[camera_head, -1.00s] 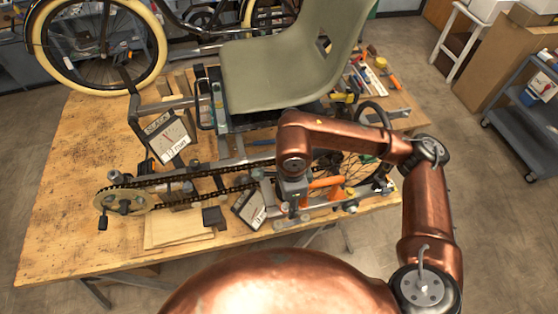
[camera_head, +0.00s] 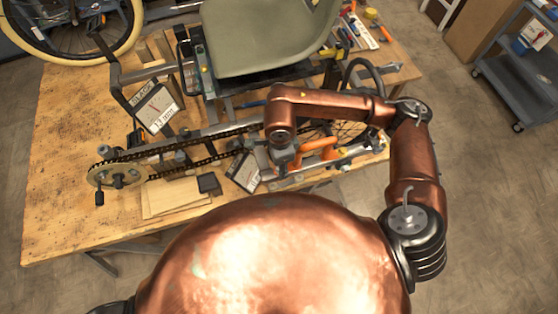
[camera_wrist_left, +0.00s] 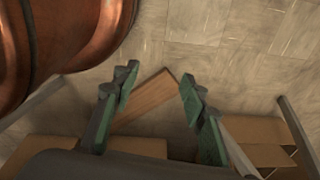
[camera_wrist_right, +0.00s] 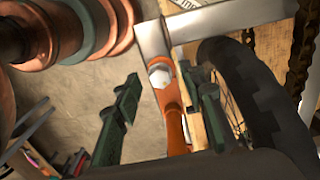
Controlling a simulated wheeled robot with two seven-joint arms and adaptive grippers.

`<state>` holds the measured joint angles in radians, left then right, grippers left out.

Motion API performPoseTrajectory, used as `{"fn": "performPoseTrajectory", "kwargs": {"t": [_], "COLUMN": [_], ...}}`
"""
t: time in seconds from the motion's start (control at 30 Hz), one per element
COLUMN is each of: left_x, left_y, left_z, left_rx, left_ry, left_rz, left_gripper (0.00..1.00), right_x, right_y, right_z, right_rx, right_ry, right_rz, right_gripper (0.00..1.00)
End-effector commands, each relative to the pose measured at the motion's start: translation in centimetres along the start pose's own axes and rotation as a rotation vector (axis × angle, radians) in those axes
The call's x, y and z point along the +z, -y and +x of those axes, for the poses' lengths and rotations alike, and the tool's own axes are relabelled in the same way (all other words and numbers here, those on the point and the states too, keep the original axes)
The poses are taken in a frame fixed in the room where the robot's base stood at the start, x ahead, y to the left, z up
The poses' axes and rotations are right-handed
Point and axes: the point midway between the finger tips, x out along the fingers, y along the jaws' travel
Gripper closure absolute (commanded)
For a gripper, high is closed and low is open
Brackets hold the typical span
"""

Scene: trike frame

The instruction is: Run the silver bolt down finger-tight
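The silver bolt (camera_wrist_right: 160,75) shows its hex head in the right wrist view, at the top of an orange part (camera_wrist_right: 174,125). My right gripper (camera_wrist_right: 166,97) is open. Its green fingertips lie on either side of the bolt in the picture, with a gap on the left; I cannot tell whether the right finger touches anything. In the head view my right gripper (camera_head: 283,166) is over the front of the trike frame (camera_head: 215,128), and the bolt cannot be made out there. My left gripper (camera_wrist_left: 158,88) is open and empty, with floor and brown boards or boxes behind it.
A chain (camera_head: 150,155) runs along the frame to a sprocket (camera_head: 116,175) on the wooden bench (camera_head: 62,215). A black tyre (camera_wrist_right: 262,105) is right of the right gripper. A green seat (camera_head: 262,38) rises behind.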

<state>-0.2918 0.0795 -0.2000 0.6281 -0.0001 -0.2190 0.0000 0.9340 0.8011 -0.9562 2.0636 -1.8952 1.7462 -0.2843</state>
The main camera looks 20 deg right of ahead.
Motion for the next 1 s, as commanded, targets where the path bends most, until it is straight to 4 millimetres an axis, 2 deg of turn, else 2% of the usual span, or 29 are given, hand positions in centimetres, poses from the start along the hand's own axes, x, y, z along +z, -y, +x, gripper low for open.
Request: {"fn": "performPoseTrajectory", "kwargs": {"t": [0.23,0.47,0.77,1.0], "left_x": [0.6,1.6,1.6,1.4], "left_y": [0.0,-0.1,-0.1,-0.1], "left_z": [0.0,-0.1,0.0,0.0], "left_rx": [0.000,0.001,0.001,0.001], "left_ry": [0.008,0.021,0.021,0.018], "left_rz": [-0.001,-0.003,-0.003,-0.003], "left_gripper": [0.60,0.60,0.60,0.60], "right_x": [0.0,0.0,0.0,0.0], "right_y": [0.0,0.0,0.0,0.0], "right_z": [0.1,0.1,0.1,0.0], "right_rx": [0.000,0.000,-0.001,-0.001], "right_ry": [0.000,0.000,0.000,0.000], "right_rz": [0.000,0.000,0.000,0.025], "right_gripper": [0.63,0.79,0.99,1.00]}}
